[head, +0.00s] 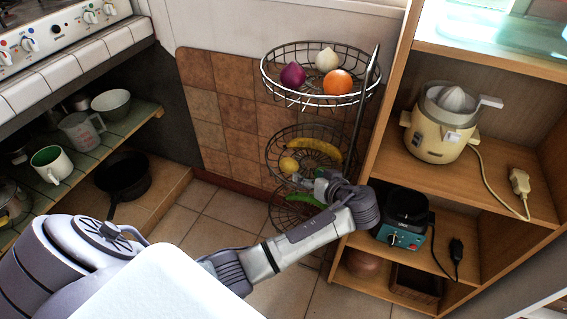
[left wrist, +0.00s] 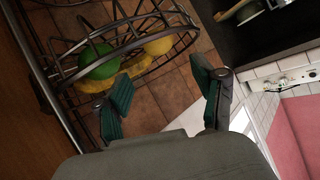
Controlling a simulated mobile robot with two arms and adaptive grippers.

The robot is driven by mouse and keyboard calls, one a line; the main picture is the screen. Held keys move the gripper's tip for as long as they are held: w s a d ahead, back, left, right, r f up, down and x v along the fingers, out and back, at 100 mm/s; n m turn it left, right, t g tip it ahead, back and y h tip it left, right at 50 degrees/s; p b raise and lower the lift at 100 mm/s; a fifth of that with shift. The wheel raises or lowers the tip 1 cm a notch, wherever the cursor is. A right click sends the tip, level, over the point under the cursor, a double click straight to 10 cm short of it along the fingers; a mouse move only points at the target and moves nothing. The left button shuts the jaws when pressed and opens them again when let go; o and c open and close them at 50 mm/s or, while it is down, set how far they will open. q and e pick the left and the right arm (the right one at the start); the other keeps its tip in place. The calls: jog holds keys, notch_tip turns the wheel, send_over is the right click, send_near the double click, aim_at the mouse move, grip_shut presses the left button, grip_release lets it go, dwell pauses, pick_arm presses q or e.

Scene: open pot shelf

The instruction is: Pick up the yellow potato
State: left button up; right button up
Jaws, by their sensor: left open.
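The yellow potato (head: 289,165) lies at the left side of the middle wire basket, next to a yellow banana (head: 325,150). My left gripper (head: 306,180) is at the front of that basket, just right of and below the potato in the picture. In the left wrist view the two fingers of the left gripper (left wrist: 160,78) are spread apart with nothing between them. A yellow rounded thing (left wrist: 158,45), apparently the potato, shows beyond them inside the wire basket, apart from the fingers. My right gripper is in neither view.
The top basket (head: 265,76) holds an onion (head: 293,76), a garlic bulb (head: 327,60) and an orange (head: 338,82). A green vegetable (head: 299,198) shows in the lowest basket. A wooden shelf (head: 378,150) with a juicer (head: 436,128) stands close on the right.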

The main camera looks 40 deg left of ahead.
aim_at(293, 166)
pick_arm(q)
jog(key=b+x, duration=0.1)
jog(key=x, duration=0.5)
jog(key=shift+w+a+f, duration=0.2)
jog(key=shift+a+f, duration=0.05)
jog(key=shift+a, duration=0.05)
jog(key=b+x, duration=0.1)
jog(key=x, duration=0.4)
jog(key=shift+a, duration=0.15)
jog(key=c, duration=0.9)
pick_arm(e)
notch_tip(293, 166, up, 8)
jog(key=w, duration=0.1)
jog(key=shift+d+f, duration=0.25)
